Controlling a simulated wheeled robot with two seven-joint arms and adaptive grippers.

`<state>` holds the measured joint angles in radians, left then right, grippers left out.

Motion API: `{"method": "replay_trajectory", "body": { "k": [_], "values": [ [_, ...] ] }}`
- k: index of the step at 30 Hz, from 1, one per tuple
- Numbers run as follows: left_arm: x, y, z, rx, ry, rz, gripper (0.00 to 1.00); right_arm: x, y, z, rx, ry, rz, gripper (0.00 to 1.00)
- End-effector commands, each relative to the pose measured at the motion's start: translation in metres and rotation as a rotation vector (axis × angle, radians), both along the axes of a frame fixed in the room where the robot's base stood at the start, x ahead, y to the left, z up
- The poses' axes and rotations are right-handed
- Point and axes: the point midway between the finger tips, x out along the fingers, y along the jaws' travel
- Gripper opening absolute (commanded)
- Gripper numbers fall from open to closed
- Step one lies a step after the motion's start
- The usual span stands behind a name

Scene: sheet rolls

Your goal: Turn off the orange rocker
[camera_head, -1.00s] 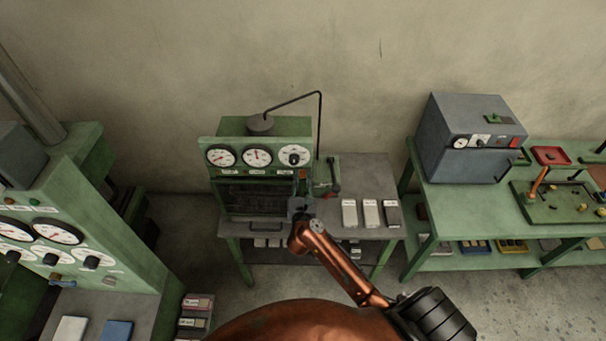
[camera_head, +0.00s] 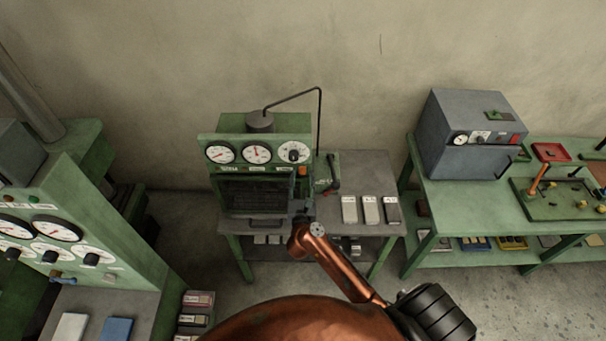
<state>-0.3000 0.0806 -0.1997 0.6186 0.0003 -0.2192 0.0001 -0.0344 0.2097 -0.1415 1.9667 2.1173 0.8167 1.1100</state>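The green machine (camera_head: 207,140) with three white dials stands on a bench at the centre. A small orange rocker (camera_head: 303,171) shows on its front, below the right dial. My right gripper (camera_head: 303,210) is low in front of the machine's right side, below the rocker and apart from it in the picture. It is small and dark, and its fingers are too unclear to tell open from shut. The rocker's on or off position is too small to read. My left gripper is not in view.
A dark lever (camera_head: 333,187) sticks out at the machine's right side. Three small blocks (camera_head: 370,210) lie on the bench to the right. A grey box-shaped unit (camera_head: 465,135) stands on the green table at right. A green console (camera_head: 100,220) is at left.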

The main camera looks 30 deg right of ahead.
Motion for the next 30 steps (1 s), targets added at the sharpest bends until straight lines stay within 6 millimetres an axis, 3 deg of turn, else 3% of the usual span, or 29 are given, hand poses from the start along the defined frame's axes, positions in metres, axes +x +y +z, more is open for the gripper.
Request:
{"method": "replay_trajectory", "body": {
  "k": [6,13,18,30],
  "values": [
    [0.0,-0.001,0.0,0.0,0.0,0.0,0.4,-0.042,0.025,-0.001,0.004,0.002,0.0,0.36],
    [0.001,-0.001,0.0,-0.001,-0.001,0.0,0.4,-0.074,0.044,0.0,0.001,0.002,-0.002,0.36],
    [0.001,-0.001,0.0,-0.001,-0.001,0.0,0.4,-0.083,0.05,0.001,0.0,0.0,-0.001,0.36],
    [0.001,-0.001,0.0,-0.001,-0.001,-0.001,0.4,-0.084,0.051,0.001,-0.001,0.0,-0.001,0.36]
  ]
}}
